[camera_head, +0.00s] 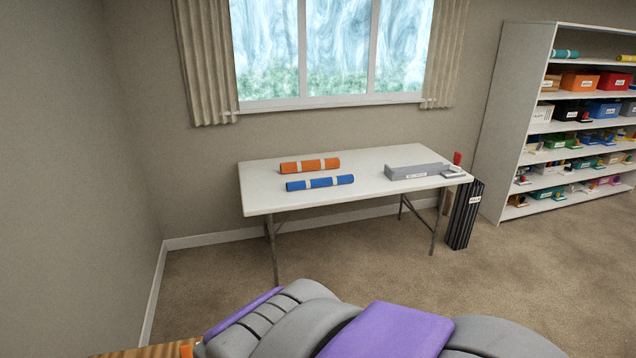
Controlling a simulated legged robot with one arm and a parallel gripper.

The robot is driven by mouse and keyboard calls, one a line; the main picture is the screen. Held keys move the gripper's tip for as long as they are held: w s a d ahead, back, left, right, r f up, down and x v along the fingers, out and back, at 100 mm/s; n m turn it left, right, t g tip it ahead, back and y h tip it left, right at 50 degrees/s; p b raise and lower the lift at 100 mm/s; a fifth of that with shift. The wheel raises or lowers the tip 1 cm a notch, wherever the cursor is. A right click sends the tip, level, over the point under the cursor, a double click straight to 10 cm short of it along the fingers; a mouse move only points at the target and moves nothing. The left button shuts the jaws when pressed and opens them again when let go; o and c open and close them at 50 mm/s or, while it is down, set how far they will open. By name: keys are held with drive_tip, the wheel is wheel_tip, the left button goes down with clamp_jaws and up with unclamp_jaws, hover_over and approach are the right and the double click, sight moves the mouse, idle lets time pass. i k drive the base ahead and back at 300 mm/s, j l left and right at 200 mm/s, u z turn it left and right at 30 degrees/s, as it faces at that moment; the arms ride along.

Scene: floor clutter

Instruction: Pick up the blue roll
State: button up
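The blue roll (320,183) lies on a white folding table (262,199) under the window. It has pale bands and lies almost sideways, near the table's front edge. An orange roll (310,166) with pale bands lies just behind it, apart from it. My own grey and purple body parts fill the bottom of the view, well in front of the table. My gripper cannot be made out in this view.
A grey tray (415,171) sits at the table's right end. A dark ribbed bin (463,215) stands on the floor by the right legs. A white shelf (517,110) with several boxes is at right. Carpet between me and the table is clear.

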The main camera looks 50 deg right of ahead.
sight(329, 181)
drive_tip(key=z, duration=1.55)
drive_tip(key=i+j+z, duration=0.15)
drive_tip(key=i+z, duration=0.25)
drive_tip(key=i+j+z, duration=0.25)
drive_tip(key=z, duration=0.15)
drive_tip(key=i+j+z, duration=0.1)
drive_tip(key=i+j, duration=0.45)
drive_tip(key=j, duration=0.15)
drive_tip(key=i+j+z, duration=0.15)
drive_tip(key=i+j, duration=0.35)
drive_tip(key=j, duration=0.25)
drive_tip(key=i+j+z, duration=0.15)
drive_tip(key=j, duration=0.25)
drive_tip(key=i+j, duration=0.25)
drive_tip(key=j, duration=0.15)
drive_tip(key=i+j, duration=0.25)
drive_tip(key=j, duration=0.15)
drive_tip(key=i+j, duration=0.25)
drive_tip(key=j, duration=0.15)
drive_tip(key=i+j, duration=0.25)
drive_tip(key=j, duration=0.1)
